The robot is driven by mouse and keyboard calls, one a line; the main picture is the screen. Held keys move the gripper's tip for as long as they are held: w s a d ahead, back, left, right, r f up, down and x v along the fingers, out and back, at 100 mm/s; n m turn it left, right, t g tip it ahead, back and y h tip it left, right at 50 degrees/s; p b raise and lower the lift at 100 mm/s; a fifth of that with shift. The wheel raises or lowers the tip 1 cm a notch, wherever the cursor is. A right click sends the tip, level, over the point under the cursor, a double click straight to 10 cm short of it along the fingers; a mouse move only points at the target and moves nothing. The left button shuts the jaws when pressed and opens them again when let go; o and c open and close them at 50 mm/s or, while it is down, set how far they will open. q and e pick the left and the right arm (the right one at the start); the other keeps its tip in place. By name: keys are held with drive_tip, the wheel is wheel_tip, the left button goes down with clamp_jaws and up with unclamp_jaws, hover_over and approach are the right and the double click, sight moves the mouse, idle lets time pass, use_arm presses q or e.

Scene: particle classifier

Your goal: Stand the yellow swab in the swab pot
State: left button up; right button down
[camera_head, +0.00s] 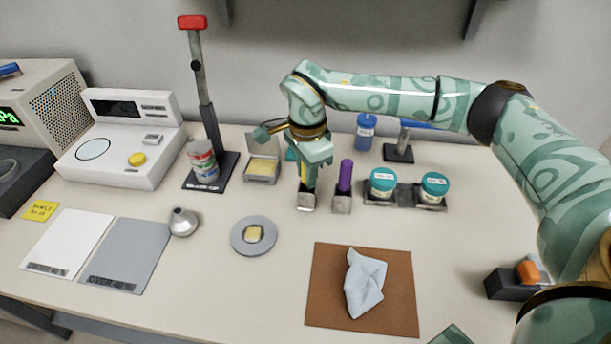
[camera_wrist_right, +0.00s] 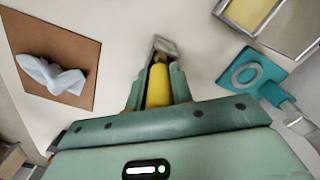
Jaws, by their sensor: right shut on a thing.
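The yellow swab (camera_wrist_right: 158,84) is between the fingers of my right gripper (camera_wrist_right: 155,82) in the wrist view. In the head view the right gripper (camera_head: 307,184) points down with its fingertips at a small grey metal pot (camera_head: 307,204), and a yellow strip of the swab (camera_head: 304,171) shows between the fingers. The pot also shows just beyond the swab's tip in the wrist view (camera_wrist_right: 164,45). The fingers hide the swab's lower end, so I cannot tell whether it is inside the pot. My left gripper is not in view.
A purple stick (camera_head: 346,174) stands in a similar holder (camera_head: 341,204) close right of the pot. Two teal-lidded jars (camera_head: 383,181) (camera_head: 433,186) are further right. A yellow-filled open box (camera_head: 262,168) is at left.

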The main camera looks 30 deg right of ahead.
drive_tip(key=shift+w+f, duration=0.1)
drive_tip(key=shift+f, duration=0.35)
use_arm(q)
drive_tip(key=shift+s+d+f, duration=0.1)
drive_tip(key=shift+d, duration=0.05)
use_arm(e)
drive_tip(key=shift+r, duration=0.1)
drive_tip(key=c, duration=1.2)
unclamp_jaws()
drive_tip(key=shift+c, duration=0.2)
use_arm(q)
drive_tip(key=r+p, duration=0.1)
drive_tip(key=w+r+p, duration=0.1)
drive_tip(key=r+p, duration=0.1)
drive_tip(key=p, duration=0.1)
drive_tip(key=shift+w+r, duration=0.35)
use_arm(e)
wheel_tip(320, 180, up, 12)
drive_tip(key=shift+r, duration=0.1)
